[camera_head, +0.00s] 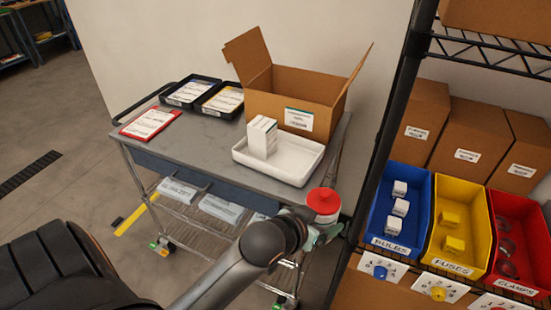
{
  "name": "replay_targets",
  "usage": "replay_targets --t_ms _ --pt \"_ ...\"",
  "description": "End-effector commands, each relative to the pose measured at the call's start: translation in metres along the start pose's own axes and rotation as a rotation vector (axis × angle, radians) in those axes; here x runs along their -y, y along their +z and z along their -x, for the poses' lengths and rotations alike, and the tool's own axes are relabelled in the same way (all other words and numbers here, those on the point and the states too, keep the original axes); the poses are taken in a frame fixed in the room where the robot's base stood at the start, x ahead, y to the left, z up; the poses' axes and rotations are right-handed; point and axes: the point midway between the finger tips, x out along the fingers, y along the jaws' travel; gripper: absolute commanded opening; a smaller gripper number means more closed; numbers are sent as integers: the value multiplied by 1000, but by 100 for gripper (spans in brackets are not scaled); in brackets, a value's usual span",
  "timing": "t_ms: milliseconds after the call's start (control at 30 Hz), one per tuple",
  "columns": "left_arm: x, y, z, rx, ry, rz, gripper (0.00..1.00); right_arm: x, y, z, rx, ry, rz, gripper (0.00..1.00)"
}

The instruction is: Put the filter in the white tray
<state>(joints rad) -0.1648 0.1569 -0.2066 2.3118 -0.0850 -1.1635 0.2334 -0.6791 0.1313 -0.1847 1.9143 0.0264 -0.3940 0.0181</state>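A red round-topped object (323,201), which looks like the filter, is at my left gripper (318,232). The gripper appears shut on it, though the fingers are small and partly hidden by my wrist. The filter is just off the cart's front right corner, to the right of and nearer than the white tray. The white tray (297,178) lies on the cart top, with white boxes (262,137) standing in its left part. The tray's right part is bare. My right gripper is not in view.
An open cardboard box (290,95) stands behind the tray on the grey cart (190,143). Two black trays (193,91) and a red-edged sheet (150,122) are to the left. A shelf at right holds blue (397,225), yellow (450,245) and red (516,255) bins, with a black post (393,110) nearby.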

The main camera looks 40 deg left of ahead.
Motion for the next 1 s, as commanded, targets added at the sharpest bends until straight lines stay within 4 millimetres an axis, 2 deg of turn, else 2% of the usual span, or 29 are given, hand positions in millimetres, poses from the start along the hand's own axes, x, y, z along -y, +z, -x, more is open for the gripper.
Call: replay_targets --t_ms 33,100,300,500,633,800,867,1000 --pt "2 -12 -15 -16 7 -13 0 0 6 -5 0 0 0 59" --pt "4 -25 -32 -14 19 -25 0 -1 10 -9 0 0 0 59" --pt "19 -69 -66 -10 34 -45 0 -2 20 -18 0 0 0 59" --pt "41 -119 -85 -7 34 -45 0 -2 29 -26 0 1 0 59" --pt "55 -147 -89 -7 32 -37 0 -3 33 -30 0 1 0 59" --pt "65 -167 -89 -5 33 -27 0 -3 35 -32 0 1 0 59" --pt "68 -169 -89 -4 32 -25 0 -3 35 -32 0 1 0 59" --pt "89 -165 -96 0 29 -23 0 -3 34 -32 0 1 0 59"
